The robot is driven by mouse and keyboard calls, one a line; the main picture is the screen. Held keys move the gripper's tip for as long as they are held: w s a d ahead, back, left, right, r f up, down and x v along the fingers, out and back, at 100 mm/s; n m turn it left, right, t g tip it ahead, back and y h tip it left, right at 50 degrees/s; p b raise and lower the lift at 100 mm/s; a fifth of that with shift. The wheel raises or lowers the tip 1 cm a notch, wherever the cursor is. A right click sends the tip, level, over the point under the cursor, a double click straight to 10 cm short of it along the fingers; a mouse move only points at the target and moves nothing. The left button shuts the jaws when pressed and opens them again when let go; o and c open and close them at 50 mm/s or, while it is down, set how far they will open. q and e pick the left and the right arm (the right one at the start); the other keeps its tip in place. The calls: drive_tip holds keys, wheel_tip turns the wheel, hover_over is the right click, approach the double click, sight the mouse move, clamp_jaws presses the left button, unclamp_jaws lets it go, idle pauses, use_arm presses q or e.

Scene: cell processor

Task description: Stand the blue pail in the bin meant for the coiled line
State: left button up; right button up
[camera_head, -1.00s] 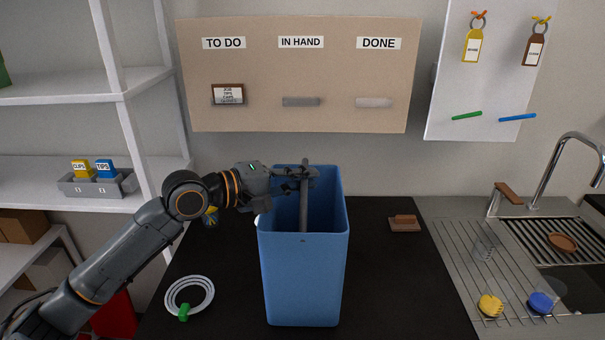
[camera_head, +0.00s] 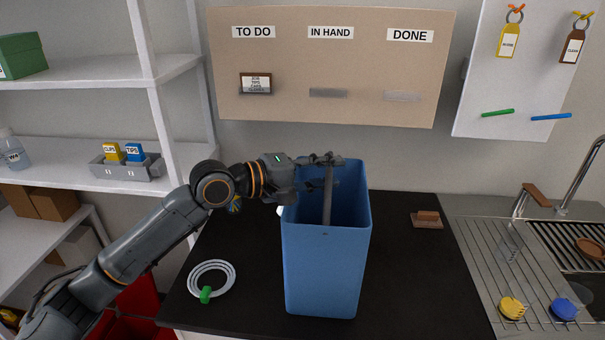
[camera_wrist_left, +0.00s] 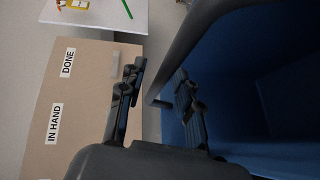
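The tall blue pail (camera_head: 327,270) stands upright on the black counter in the head view. Its grey handle (camera_head: 327,195) shows as an upright bar at the mouth. My left gripper (camera_head: 324,171) is at the pail's mouth, by the top of the handle. In the left wrist view its fingers (camera_wrist_left: 160,97) are apart, with the dark handle bar between them and the blue pail wall (camera_wrist_left: 235,90) on the right. The coiled line (camera_head: 211,279), white with a green piece, lies on the counter left of the pail. My right gripper is not in view.
Part of a red bin (camera_head: 140,298) shows low at the left, below the counter, partly hidden by my arm. White shelves (camera_head: 160,80) stand left. A brown block (camera_head: 427,219) lies on the counter's right, before the sink's drainboard (camera_head: 485,265). A card board (camera_head: 330,65) hangs behind.

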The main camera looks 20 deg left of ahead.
use_arm(q)
drive_tip(key=shift+f+b, duration=0.3)
drive_tip(key=shift+b, duration=0.25)
drive_tip(key=r+b+v, duration=0.1)
drive_tip(key=b+v, duration=0.4)
drive_tip(key=v, duration=0.9)
drive_tip(key=shift+w+d, duration=0.1)
drive_tip(key=shift+w, duration=0.05)
